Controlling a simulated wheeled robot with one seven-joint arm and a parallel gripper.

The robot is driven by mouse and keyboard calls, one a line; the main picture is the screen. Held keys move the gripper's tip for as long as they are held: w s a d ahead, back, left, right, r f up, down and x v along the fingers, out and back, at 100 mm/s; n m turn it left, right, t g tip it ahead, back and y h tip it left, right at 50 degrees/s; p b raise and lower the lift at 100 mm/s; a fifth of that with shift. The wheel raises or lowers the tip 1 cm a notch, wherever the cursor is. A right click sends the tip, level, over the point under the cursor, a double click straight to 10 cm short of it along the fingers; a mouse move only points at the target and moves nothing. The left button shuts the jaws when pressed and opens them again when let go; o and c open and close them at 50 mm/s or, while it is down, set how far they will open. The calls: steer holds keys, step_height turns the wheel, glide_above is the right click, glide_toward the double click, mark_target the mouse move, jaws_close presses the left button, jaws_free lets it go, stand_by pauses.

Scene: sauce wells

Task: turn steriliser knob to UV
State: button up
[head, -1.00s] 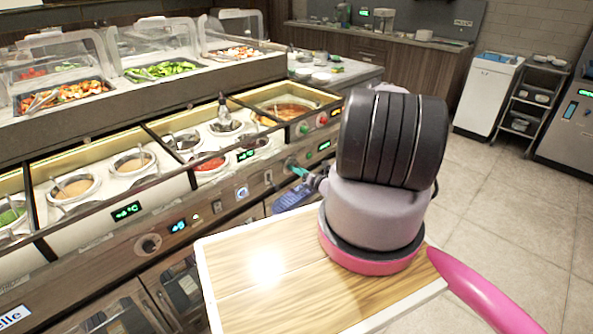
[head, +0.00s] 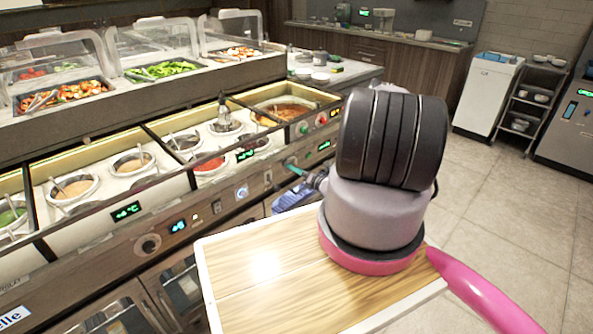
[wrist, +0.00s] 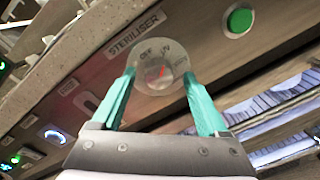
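The steriliser knob (wrist: 160,74) is a small grey knob on a round pale dial below a STERILISER label (wrist: 135,33). OFF is printed at the dial's upper left and UV at its upper right; a third mark at the right is too blurred to read. The knob's red pointer line leans up, roughly towards UV. My gripper (wrist: 160,76) has its teal fingers apart, one on each side of the knob, with a gap visible between fingers and knob. In the head view my gripper (head: 294,168) is at the counter's front panel, and the knob cannot be made out there.
A green button (wrist: 239,21) sits right of the dial. In the head view, another black knob (head: 148,245) and a lit display (head: 178,226) are on the panel to the left. Sauce wells (head: 132,164) lie above the panel. The floor (head: 500,210) at right is clear.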

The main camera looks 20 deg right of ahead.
steer(key=v, duration=1)
steer(key=shift+s, duration=0.4)
steer(key=shift+d, duration=0.1)
